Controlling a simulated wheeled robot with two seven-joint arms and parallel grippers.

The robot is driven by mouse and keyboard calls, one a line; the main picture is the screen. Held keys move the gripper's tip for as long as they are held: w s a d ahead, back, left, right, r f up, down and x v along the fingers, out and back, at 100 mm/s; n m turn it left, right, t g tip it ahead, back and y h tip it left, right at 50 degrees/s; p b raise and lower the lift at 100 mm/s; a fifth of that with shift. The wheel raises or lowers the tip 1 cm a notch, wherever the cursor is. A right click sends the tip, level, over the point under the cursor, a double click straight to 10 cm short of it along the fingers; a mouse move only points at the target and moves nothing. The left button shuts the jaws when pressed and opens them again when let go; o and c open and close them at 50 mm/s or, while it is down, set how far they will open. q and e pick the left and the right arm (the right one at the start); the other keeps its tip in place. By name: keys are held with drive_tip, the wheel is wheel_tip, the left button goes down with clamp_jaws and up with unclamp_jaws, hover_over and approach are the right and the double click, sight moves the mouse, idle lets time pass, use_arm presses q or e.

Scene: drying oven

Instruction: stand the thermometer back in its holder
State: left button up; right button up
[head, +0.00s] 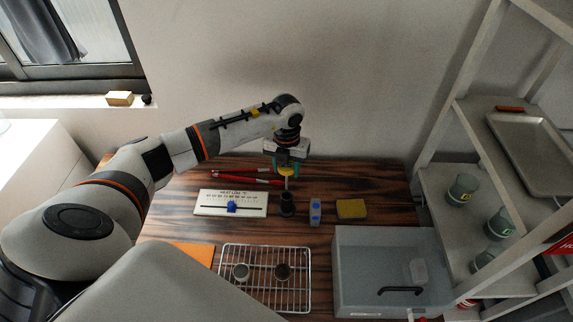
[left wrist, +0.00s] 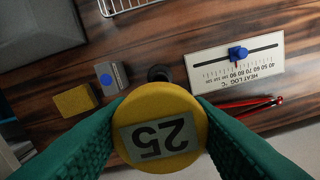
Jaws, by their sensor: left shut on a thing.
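My left gripper (head: 286,168) is shut on the thermometer, which has a round yellow head (head: 286,173) and a thin stem pointing down. In the left wrist view the yellow dial (left wrist: 160,125), marked 25, sits between the green fingers of my left gripper (left wrist: 160,140). The small dark holder (head: 287,204) stands on the wooden table directly below the stem. I cannot tell whether the stem's tip is above the holder or inside its mouth. In the left wrist view the holder (left wrist: 159,73) is partly hidden behind the dial. My right gripper is not in view.
Near the holder are the white heat log board (head: 210,211) with a blue slider, red tongs (head: 235,178), a grey block with blue dots (head: 315,220) and a yellow sponge (head: 351,209). A wire rack (head: 262,300) and a grey bin (head: 350,262) are in front.

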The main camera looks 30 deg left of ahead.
use_arm(q)
drive_tip(key=shift+f+b, duration=0.6)
drive_tip(key=shift+f, duration=0.5)
idle(0.9)
drive_tip(key=shift+f+b, duration=3.45)
drive_tip(key=shift+f, duration=0.8)
drive_tip(key=o, duration=1.1)
drive_tip(key=shift+c, duration=0.2)
drive_tip(key=shift+r, duration=0.1)
wheel_tip(320, 180, up, 11)
drive_tip(key=shift+f+b, duration=0.1)
drive_tip(key=shift+b, duration=0.7)
drive_tip(key=shift+r, duration=0.55)
